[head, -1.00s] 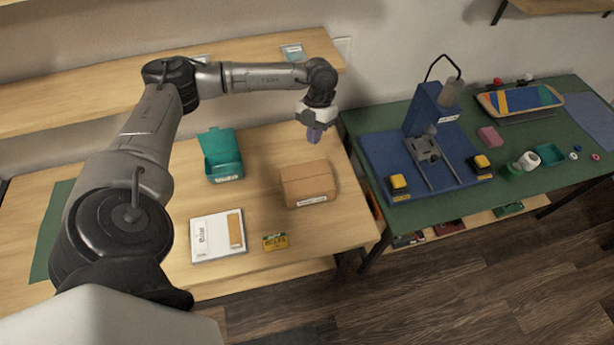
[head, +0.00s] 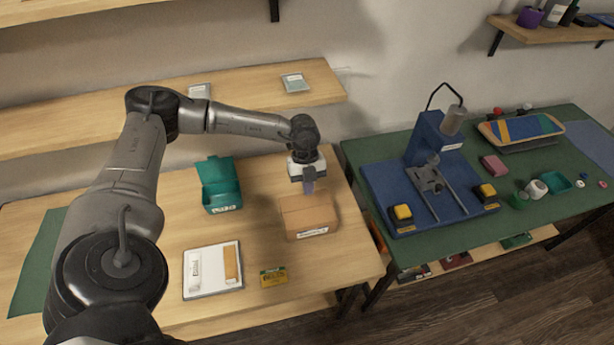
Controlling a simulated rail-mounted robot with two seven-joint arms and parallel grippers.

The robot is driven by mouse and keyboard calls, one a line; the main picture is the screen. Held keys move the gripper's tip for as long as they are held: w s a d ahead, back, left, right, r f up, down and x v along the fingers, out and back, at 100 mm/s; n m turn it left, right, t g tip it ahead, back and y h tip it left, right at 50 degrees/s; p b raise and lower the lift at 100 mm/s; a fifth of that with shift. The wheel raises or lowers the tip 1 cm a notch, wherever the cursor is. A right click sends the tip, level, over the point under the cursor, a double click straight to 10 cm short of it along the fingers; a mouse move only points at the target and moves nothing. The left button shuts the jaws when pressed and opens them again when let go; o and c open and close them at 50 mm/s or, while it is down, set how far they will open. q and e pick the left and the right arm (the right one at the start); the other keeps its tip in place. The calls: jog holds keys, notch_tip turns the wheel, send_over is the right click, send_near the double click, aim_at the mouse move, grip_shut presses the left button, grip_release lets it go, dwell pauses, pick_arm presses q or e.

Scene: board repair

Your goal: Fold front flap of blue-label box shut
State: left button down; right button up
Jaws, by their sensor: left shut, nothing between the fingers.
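A brown cardboard box (head: 308,216) stands on the wooden table, right of its middle. A small label (head: 313,232) shows on its front side; it looks pale, and I cannot make out any blue on it. The top of the box looks mostly closed; I cannot tell how its single flaps lie. My left gripper (head: 309,187) points down at the back edge of the box, fingers shut and empty. I cannot tell whether the fingertips touch the cardboard. My right gripper is not in view.
An open teal box (head: 221,188) stands left of the cardboard box. A white tray (head: 213,287) and a small yellow-green box (head: 273,277) lie in front. A green table (head: 470,231) with a blue press stand (head: 383,188) is to the right.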

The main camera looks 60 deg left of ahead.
aim_at(309, 212)
pick_arm(q)
jog(key=x, duration=0.5)
jog(key=shift+a+f, duration=0.15)
jog(key=shift+f, duration=0.3)
jog(key=shift+a+f, duration=0.1)
jog(key=shift+f, duration=1)
